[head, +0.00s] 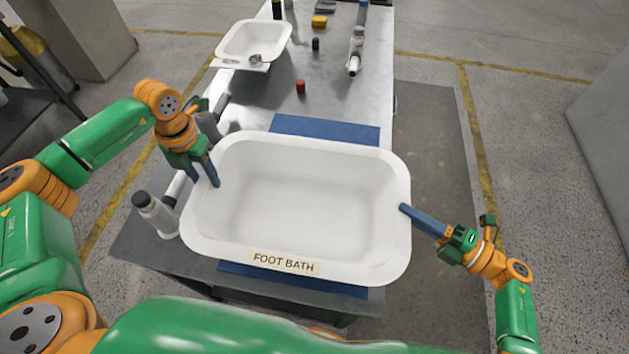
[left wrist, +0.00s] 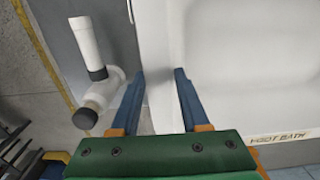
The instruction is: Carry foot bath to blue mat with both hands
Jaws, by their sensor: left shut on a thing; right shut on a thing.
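The foot bath (head: 310,205) is a white, empty tub with a "FOOT BATH" label on its near wall; it also shows in the left wrist view (left wrist: 235,60). It is over the blue mat (head: 325,131), whose far and near edges show beyond the tub. I cannot tell whether the tub touches the mat. My left gripper (head: 214,180) is shut on the tub's left rim, and in the left wrist view the rim lies between its fingers (left wrist: 157,95). My right gripper (head: 406,209) is shut on the tub's right rim.
A white and grey pipe fitting (head: 157,213) stands close to the tub's left side. Farther back on the metal table (head: 335,95) are a smaller white basin (head: 254,40), a red cap (head: 301,87), a yellow block (head: 319,21) and another white fitting (head: 355,55).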

